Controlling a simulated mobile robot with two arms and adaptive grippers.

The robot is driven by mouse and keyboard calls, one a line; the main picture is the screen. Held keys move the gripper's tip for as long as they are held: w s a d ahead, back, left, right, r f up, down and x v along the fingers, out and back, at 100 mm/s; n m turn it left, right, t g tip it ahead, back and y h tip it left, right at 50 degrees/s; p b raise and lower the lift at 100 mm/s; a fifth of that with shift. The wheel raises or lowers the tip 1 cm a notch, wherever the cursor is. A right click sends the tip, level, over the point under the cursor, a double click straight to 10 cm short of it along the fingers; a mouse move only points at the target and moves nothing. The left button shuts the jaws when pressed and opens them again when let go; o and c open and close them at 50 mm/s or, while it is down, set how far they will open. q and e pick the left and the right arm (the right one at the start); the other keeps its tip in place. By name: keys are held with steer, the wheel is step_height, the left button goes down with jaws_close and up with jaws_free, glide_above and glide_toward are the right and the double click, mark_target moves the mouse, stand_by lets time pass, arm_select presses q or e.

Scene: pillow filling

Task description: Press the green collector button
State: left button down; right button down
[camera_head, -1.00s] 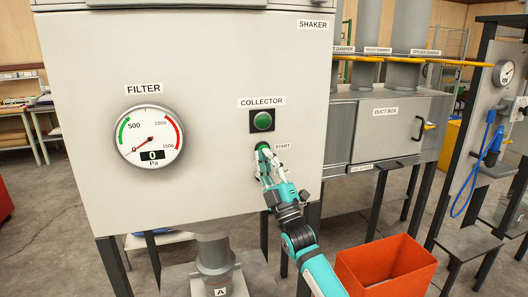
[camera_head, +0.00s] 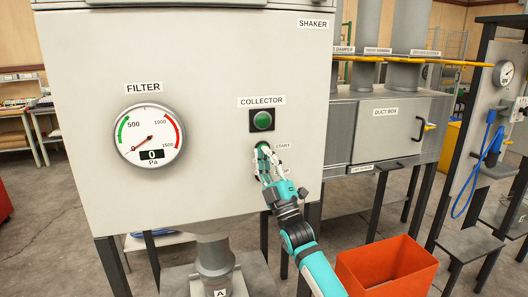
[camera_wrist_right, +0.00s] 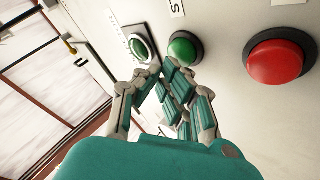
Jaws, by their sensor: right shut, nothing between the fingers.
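The grey cabinet (camera_head: 215,50) carries a COLLECTOR label (camera_head: 262,101) above a square-framed green lamp (camera_head: 262,120). Below it is the green START button (camera_head: 263,146), partly covered by my right gripper (camera_head: 265,155). In the wrist view the green button (camera_wrist_right: 184,48) sits between the framed green lamp (camera_wrist_right: 140,47) and a large red button (camera_wrist_right: 276,62). My right gripper (camera_wrist_right: 172,70) is shut and empty, with its fingertips right by the lower edge of the green button. I cannot tell whether they touch it. The red button is hidden behind the gripper in the head view. My left gripper is not in view.
A FILTER gauge (camera_head: 150,137) reading 0 Pa is left on the panel. The duct box (camera_head: 388,130) is to the right of the cabinet.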

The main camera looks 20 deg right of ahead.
steer(key=shift+w+b, duration=0.45)
stand_by(0.3)
stand_by(0.4)
steer(key=shift+s+p, duration=0.75)
steer(key=shift+s, duration=0.15)
steer(key=s+p, duration=0.3)
steer(key=s, duration=0.2)
steer(key=shift+d, duration=0.15)
stand_by(0.3)
